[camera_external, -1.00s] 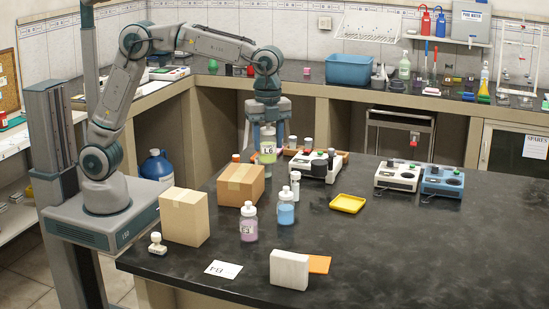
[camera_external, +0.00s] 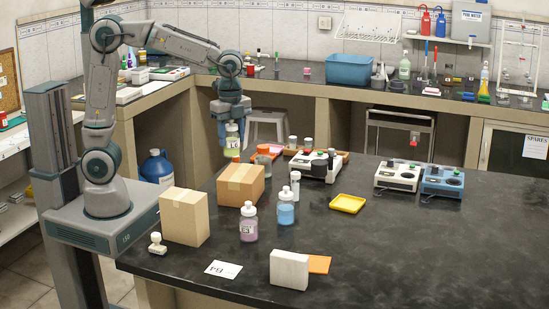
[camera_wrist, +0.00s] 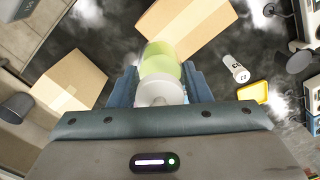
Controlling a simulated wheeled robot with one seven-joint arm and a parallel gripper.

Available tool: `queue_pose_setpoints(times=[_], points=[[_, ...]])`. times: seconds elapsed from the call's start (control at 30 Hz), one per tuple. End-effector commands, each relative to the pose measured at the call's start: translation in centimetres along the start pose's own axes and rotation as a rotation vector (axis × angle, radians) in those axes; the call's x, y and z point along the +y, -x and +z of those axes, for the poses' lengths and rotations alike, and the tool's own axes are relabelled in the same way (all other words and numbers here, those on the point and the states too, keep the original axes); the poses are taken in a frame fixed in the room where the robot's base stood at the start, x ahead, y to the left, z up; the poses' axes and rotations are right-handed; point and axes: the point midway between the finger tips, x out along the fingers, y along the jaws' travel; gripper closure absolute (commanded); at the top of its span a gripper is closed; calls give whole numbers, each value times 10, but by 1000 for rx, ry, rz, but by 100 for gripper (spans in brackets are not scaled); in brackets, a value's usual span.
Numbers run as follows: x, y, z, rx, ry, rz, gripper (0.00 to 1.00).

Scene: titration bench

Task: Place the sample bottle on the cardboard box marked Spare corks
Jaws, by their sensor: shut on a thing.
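The sample bottle (camera_external: 232,146), with a green-yellow body and a label, hangs upright in my gripper (camera_external: 232,124). The fingers are shut around its upper part, which also shows in the wrist view (camera_wrist: 161,68). The bottle is above and behind a cardboard box (camera_external: 240,186) in the external view, apart from it as far as I can tell. A second, taller cardboard box (camera_external: 184,217) stands closer to the front left. Both boxes are closed and taped, and their tops look bare. I can read no Spare corks marking on either.
A purple bottle (camera_external: 248,224), a blue bottle (camera_external: 286,210) and a small white vial (camera_external: 295,183) stand right of the boxes. A yellow tray (camera_external: 348,203) and a white stirrer (camera_external: 314,166) lie farther right. The bench's right front is clear.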

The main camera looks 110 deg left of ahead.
Motion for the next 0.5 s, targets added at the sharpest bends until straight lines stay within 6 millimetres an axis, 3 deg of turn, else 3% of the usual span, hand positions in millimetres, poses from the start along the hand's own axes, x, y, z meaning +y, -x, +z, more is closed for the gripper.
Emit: queue_pose_setpoints(times=[0.2,0.37,0.5], points=[[-37,-24,20,-1,2,1,84],[-47,-32,25,0,-1,0,84],[-47,-50,26,-2,-1,3,84]])
